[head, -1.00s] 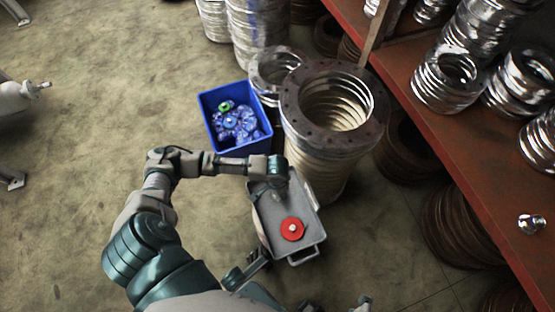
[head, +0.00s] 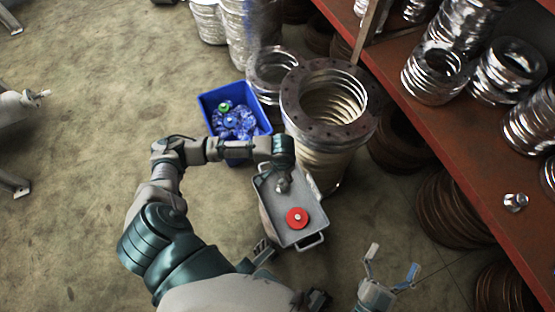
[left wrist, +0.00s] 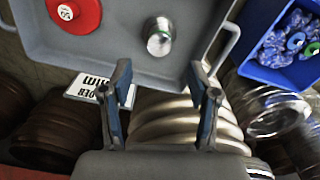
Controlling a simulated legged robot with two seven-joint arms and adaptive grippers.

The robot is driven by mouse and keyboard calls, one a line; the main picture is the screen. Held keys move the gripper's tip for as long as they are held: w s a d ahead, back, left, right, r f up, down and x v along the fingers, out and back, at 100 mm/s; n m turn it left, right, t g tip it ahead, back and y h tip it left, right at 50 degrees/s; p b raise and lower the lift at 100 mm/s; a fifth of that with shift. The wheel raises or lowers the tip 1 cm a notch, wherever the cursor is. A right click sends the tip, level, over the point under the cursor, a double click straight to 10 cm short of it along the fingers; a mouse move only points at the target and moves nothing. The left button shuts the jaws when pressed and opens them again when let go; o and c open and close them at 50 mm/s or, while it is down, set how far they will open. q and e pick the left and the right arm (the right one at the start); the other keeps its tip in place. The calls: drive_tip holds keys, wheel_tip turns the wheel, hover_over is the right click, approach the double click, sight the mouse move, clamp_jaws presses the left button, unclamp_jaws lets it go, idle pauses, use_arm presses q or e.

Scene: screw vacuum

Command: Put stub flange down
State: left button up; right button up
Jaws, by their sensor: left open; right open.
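A shiny metal stub flange (left wrist: 159,37) rests on the floor of the grey tray (left wrist: 110,55), beside the red disc (left wrist: 73,12). In the head view the stub flange (head: 283,184) shows just below the end of my left arm, in the back part of the tray (head: 296,240), behind the red disc (head: 297,218). My left gripper (left wrist: 162,95) is open and empty, its fingers apart from the stub flange; in the head view it is hidden by the arm. My right gripper (head: 391,268) is open and empty, right of the tray.
A tall stack of large flanges (head: 330,98) stands beside the tray. A blue bin (head: 208,104) with blue pieces stands behind the left forearm. A red-brown shelf (head: 480,205) at right holds ring stacks and a small metal piece (head: 515,202).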

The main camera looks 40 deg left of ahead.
use_arm(q)
wheel_tip(320, 180, up, 2)
drive_tip(key=shift+r+p, duration=0.1)
drive_tip(key=shift+p, duration=0.2)
use_arm(e)
drive_tip(key=shift+w+d+f+g+h, duration=0.1)
drive_tip(key=shift+w+f+g+h, duration=0.05)
drive_tip(key=shift+f+g, duration=0.45)
drive_tip(key=shift+w+f+g+h, duration=0.1)
drive_tip(key=shift+f+g+h, duration=0.05)
drive_tip(key=shift+f+g, duration=0.45)
drive_tip(key=shift+w+f, duration=0.1)
use_arm(q)
drive_tip(key=shift+s, duration=0.1)
